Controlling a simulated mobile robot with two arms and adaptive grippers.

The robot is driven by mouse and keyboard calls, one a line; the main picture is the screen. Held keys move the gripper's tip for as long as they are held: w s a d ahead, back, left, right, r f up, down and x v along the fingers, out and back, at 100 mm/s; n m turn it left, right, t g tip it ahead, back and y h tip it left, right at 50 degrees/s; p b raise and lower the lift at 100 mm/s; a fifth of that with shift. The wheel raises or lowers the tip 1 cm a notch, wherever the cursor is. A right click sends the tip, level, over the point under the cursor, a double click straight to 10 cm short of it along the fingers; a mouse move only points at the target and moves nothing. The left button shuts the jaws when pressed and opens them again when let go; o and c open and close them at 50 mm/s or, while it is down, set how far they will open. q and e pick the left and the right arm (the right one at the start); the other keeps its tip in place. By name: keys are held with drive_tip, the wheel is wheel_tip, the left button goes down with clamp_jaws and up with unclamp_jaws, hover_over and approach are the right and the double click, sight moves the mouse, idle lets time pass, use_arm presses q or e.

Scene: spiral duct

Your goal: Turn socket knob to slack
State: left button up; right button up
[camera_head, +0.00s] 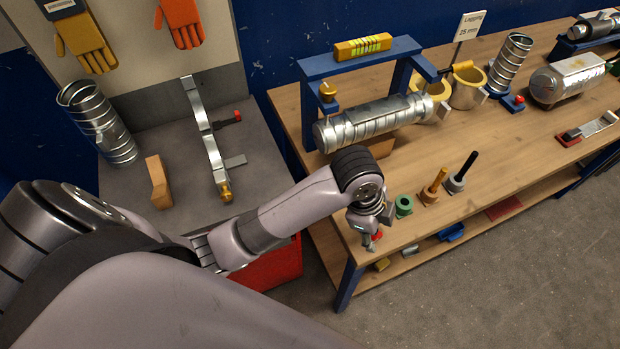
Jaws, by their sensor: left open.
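My left gripper (371,237) is at the front left corner of the wooden workbench (430,215), pointing down, with its fingers apart. A small red knob-like piece (377,234) shows right at its fingertips, mostly hidden by them. I cannot tell whether the fingers touch it, which way it is turned, or for certain that it is the socket knob. A green ring-shaped piece (404,206) stands just right of the gripper. My right gripper is not in view.
Right of the green ring stand an orange-handled tool (435,184) and a black-handled tool (464,168) in holders. Behind, a spiral duct (375,122) lies under a blue frame (308,112) with a gold knob (327,91).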

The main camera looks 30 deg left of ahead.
use_arm(q)
drive_tip(key=s+a+f+n+b, duration=0.2)
drive_tip(key=a+f+n+b, duration=0.1)
drive_tip(key=f, duration=0.9)
drive_tip(key=s+a+f+n+y+b, duration=0.1)
drive_tip(key=s+a+f+n+b, duration=0.2)
drive_tip(key=f, duration=1)
drive_tip(key=s+a+f+n+b, duration=0.2)
drive_tip(key=a+f+n, duration=0.3)
drive_tip(key=f, duration=0.7)
drive_tip(key=shift+s+f+n+t+y+b, duration=0.15)
drive_tip(key=shift+s+n+t+y+b, duration=0.2)
drive_tip(key=shift+s+n, duration=0.35)
